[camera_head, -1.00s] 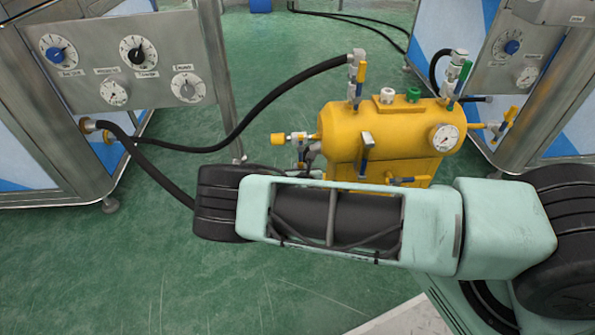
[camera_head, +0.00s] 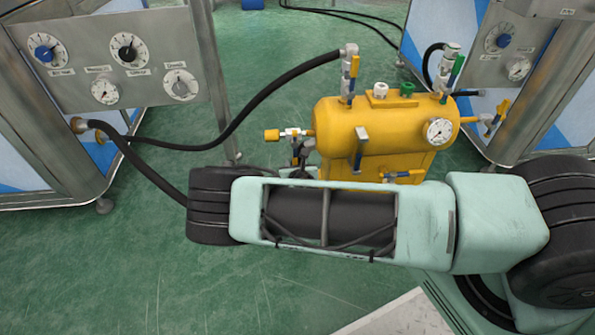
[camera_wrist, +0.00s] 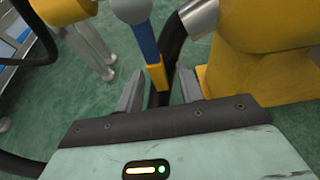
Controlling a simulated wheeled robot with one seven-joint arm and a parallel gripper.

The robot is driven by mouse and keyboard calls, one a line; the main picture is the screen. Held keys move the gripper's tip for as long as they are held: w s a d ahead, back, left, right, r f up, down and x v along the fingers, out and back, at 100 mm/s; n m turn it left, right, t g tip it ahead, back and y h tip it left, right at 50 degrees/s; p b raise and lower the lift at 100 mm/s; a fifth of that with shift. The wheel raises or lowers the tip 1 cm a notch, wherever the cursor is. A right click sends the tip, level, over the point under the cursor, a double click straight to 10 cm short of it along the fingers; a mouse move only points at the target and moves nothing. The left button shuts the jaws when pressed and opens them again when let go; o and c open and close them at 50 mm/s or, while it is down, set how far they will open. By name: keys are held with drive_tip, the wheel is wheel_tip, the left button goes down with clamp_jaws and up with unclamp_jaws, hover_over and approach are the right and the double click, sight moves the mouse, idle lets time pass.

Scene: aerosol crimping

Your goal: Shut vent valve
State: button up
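A yellow tank (camera_head: 375,125) carries several small valves with coloured levers; no label shows which is the vent valve. One lever with a blue and yellow handle (camera_head: 354,72) is on top at left, a green one (camera_head: 457,72) at right, a yellow one (camera_head: 497,112) at the right side. In the wrist view my gripper (camera_wrist: 160,95) is open, its two fingers apart around the yellow end of a blue and yellow lever (camera_wrist: 148,45). Contact cannot be told. The yellow tank also shows at right there. My gripper is hidden in the head view.
A steel panel with dials (camera_head: 120,65) stands at the left, another (camera_head: 500,55) at the right. A black hose (camera_head: 250,105) runs from the left panel to the tank, passing near my arm. Green floor (camera_head: 110,270) is clear at front left.

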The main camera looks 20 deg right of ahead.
drive_tip(key=p+v, duration=0.5)
drive_tip(key=v, duration=1.2)
drive_tip(key=shift+s, duration=0.1)
